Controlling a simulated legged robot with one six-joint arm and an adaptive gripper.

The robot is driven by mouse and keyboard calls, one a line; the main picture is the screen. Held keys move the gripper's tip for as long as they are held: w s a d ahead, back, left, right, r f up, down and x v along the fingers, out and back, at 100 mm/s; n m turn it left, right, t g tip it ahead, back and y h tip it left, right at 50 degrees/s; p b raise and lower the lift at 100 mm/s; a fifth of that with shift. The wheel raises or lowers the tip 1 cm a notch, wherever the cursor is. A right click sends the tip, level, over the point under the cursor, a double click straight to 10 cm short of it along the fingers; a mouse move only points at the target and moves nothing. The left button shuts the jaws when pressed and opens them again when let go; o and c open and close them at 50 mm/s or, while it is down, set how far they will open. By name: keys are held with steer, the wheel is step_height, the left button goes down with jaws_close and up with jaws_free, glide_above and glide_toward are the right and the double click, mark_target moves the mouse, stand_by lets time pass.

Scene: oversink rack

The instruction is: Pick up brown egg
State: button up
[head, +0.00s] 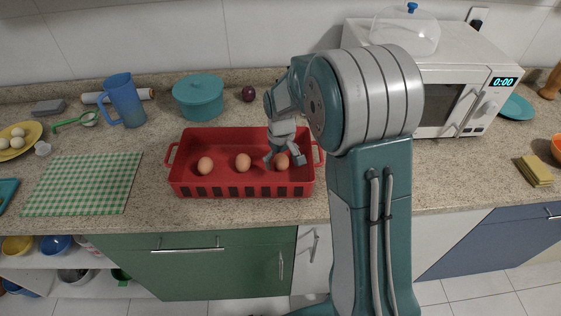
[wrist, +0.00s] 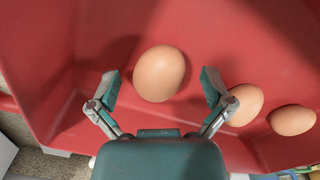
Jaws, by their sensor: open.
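Three brown eggs lie in a row inside the red rack (head: 225,141), which sits on the counter: a left egg (head: 205,165), a middle egg (head: 243,161) and a right egg (head: 282,161). My gripper (head: 284,160) is over the right egg. In the wrist view this egg (wrist: 159,73) lies ahead of and between the open fingers of my gripper (wrist: 159,88), with gaps on both sides. The other two eggs show there at the right (wrist: 246,104) and farther right (wrist: 292,120). The right fingertip is close to the nearer one; I cannot tell whether they touch.
A green checked cloth (head: 82,184) lies left of the rack. A teal pot (head: 198,98), a blue pitcher (head: 124,101) and a purple onion (head: 248,94) stand behind. A white microwave (head: 440,95) stands right. The rack's walls surround the eggs.

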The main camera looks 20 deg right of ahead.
steer(key=shift+d+f, duration=0.1)
steer(key=shift+f, duration=0.1)
steer(key=c, duration=0.8)
steer(key=shift+o, duration=0.2)
